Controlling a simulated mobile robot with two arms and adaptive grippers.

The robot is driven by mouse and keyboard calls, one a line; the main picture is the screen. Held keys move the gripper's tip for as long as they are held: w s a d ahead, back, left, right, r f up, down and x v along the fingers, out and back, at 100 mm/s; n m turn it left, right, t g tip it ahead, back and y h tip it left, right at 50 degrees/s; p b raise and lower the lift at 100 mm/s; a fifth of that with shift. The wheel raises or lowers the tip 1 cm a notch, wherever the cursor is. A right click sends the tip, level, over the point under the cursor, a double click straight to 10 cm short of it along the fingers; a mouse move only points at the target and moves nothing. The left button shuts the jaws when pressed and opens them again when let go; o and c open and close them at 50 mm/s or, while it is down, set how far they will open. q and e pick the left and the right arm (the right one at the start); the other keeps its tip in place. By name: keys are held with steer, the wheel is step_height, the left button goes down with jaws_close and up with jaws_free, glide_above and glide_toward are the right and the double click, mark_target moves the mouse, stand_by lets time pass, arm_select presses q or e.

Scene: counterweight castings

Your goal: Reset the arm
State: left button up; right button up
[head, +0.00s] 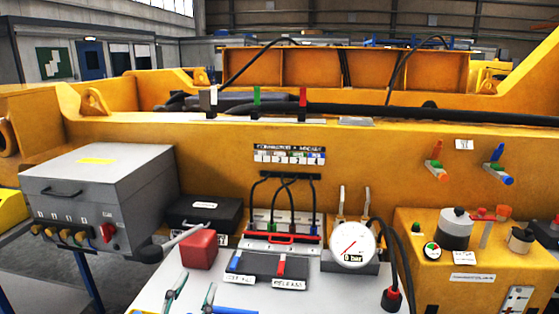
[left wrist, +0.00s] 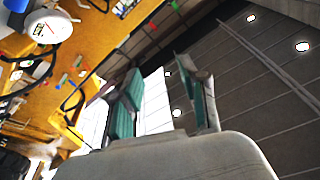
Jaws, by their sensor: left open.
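My left gripper (head: 191,291) shows at the bottom of the head view, its two teal-padded fingers pointing up at the front edge of the light work surface (head: 150,292). In the left wrist view the same gripper (left wrist: 160,88) has its fingers apart with nothing between them. It is in front of a red block (head: 198,249), below a grey bar; I cannot tell if they touch. My right gripper is not in view. No separate thing is clearly recognisable as the arm.
A dial gauge (head: 352,244) reading 0 bar stands right of a dark labelled plate (head: 266,266). A grey control box (head: 95,180) and a black case (head: 203,214) are at the left. A yellow panel with knobs (head: 470,262) is at the right. A yellow beam (head: 380,160) closes off the back.

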arm_select(q)
steer(key=s+a+f+n+g+y, duration=0.2)
steer(key=s+a+f+g, duration=0.15)
steer(key=f, duration=0.55)
steer(key=s+a+f+n+g+y, duration=0.25)
steer(key=f+g, duration=0.25)
steer(key=f, duration=0.4)
steer(key=s+f+g, duration=0.8)
steer(key=s+f, duration=0.4)
steer(key=s, duration=0.4)
step_height(320, 180, down, 24)
steer(key=s+g, duration=0.1)
steer(key=s, duration=0.1)
steer(key=s+a+f+g, duration=0.1)
steer(key=s+a+f, duration=0.1)
steer(key=s+f, duration=1.4)
steer(key=shift+a+f+h, duration=0.3)
steer(key=shift+a+h, duration=0.05)
steer(key=shift+a, duration=0.05)
steer(key=shift+s+g, duration=0.1)
steer(key=shift+g, duration=0.15)
